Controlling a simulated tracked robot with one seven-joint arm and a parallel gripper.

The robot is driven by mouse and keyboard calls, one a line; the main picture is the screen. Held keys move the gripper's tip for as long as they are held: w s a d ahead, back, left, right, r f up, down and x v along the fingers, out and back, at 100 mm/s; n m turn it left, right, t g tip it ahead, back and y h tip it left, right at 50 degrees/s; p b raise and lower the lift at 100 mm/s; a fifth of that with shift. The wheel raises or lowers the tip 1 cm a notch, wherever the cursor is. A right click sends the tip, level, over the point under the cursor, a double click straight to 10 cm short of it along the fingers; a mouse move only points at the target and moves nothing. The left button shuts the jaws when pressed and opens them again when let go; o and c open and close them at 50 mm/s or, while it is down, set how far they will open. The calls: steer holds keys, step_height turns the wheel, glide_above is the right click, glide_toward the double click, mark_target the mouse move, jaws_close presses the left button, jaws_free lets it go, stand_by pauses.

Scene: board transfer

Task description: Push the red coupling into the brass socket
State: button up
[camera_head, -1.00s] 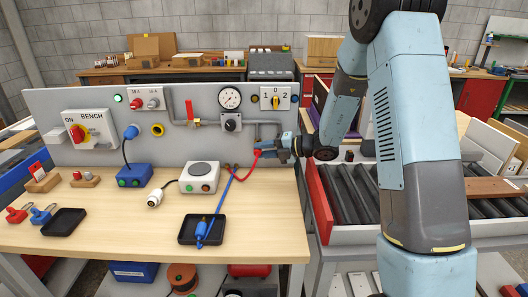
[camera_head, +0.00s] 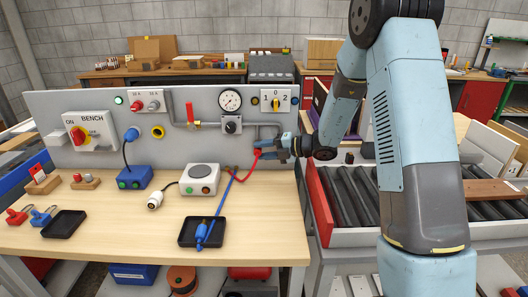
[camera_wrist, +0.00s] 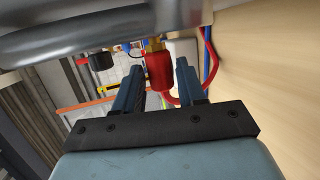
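The red coupling (camera_wrist: 159,72) stands between my two fingers in the wrist view, with a narrow gap visible beside it. My gripper (camera_wrist: 160,80) is open around it. Brass (camera_wrist: 152,44) shows at the coupling's far end, against the grey panel; I cannot tell how deep it sits in the socket. In the head view my gripper (camera_head: 264,150) is at the panel's lower right, and the red coupling (camera_head: 257,152) shows at its fingertips. A red hose (camera_wrist: 207,50) bends from the coupling's near end past my right finger.
A blue hose (camera_head: 221,200) runs down to a blue coupling (camera_head: 201,232) at a black tray (camera_head: 188,240). A white box with a round plate (camera_head: 199,180) stands left of my gripper. A roller conveyor (camera_head: 350,200) lies at the right.

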steer(key=o, duration=0.3)
steer(key=v, duration=1.3)
steer(key=shift+s+d, duration=0.15)
steer(key=shift+d, duration=0.25)
steer(key=shift+c, duration=0.2)
